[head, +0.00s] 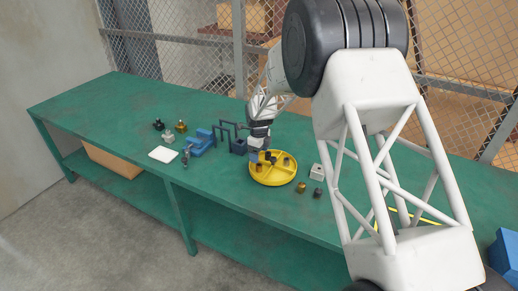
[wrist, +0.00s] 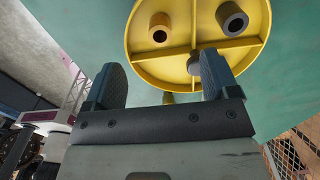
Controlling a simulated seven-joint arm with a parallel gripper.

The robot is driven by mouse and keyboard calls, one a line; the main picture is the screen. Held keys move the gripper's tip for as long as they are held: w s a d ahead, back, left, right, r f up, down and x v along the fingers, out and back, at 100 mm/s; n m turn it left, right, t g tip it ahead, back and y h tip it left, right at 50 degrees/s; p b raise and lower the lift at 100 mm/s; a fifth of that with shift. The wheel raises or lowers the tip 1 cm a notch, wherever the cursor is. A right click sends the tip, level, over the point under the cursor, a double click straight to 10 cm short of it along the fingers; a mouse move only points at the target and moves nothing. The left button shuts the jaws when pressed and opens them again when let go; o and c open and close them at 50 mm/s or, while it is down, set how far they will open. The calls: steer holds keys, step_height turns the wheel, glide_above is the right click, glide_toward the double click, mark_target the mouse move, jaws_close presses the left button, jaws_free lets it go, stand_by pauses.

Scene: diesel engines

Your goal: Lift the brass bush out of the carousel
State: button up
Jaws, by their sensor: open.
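The yellow carousel (head: 273,180) is a round, divided tray on the green bench; it also fills the top of the wrist view (wrist: 140,57). A brownish hollow bush (wrist: 159,28) with a warm-coloured bore stands in one compartment and looks the most like brass. A darker grey-brown ring (wrist: 233,20) stands in the compartment to its right, and a grey round part (wrist: 193,66) lies nearer the fingers. My gripper (wrist: 160,70) is open and empty, its fingers pointing at the carousel's near side. In the head view my gripper (head: 262,156) is over the carousel, partly hiding its contents.
Right of the carousel are a pale block (head: 317,172) and small brass and dark parts (head: 301,187). To the left stand a dark blue rack (head: 237,143), a blue vise-like fixture (head: 201,143) and a white plate (head: 163,154). A mesh fence backs the bench.

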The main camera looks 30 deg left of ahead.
mark_target(259, 165)
steer(key=shift+f, duration=2.55)
jaws_close()
steer(key=shift+r, duration=0.2)
steer(key=shift+r, duration=2.8)
